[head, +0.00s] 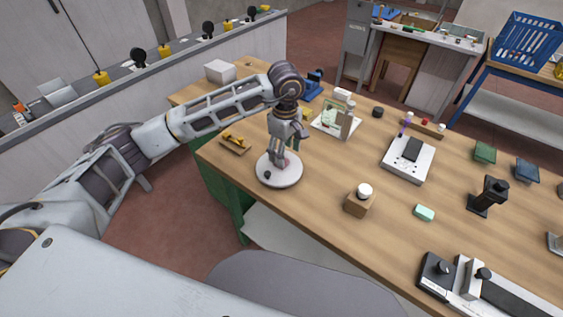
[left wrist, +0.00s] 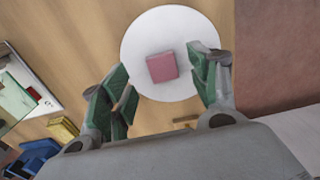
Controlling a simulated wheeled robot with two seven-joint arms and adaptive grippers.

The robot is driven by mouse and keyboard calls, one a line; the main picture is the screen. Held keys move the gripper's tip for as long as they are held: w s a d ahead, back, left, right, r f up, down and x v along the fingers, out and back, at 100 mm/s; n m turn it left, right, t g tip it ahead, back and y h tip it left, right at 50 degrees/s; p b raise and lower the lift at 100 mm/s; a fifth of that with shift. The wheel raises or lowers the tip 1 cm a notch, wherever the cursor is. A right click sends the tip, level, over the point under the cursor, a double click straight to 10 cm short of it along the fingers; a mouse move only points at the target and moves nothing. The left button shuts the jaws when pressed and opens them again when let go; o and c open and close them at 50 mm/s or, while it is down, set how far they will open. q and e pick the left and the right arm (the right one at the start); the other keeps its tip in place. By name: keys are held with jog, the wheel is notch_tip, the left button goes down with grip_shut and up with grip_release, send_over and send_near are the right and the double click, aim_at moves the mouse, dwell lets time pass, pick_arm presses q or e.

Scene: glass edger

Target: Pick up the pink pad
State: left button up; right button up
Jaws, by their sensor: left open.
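The pink pad (left wrist: 162,67) is a small square block lying on a round white plate (left wrist: 185,22). In the left wrist view it sits between and a little beyond the two green-padded fingers of my left gripper (left wrist: 160,85), which is open and empty. In the head view my left gripper (head: 285,155) points down over the white plate (head: 290,177), and a small bit of the pad (head: 285,164) shows below the fingers. Most of the pad is hidden there by the gripper. My right gripper does not show.
A wooden block with a white knob (head: 360,201) is to the right. Bare wood (head: 320,185) lies between.

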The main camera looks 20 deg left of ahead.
pick_arm(q)
jog(key=shift+f, duration=0.75)
jog(key=shift+f+p, duration=0.4)
jog(key=shift+f, duration=0.9)
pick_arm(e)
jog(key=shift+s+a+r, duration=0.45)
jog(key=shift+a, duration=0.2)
pick_arm(q)
jog(key=shift+c, duration=0.4)
jog(key=c, duration=0.7)
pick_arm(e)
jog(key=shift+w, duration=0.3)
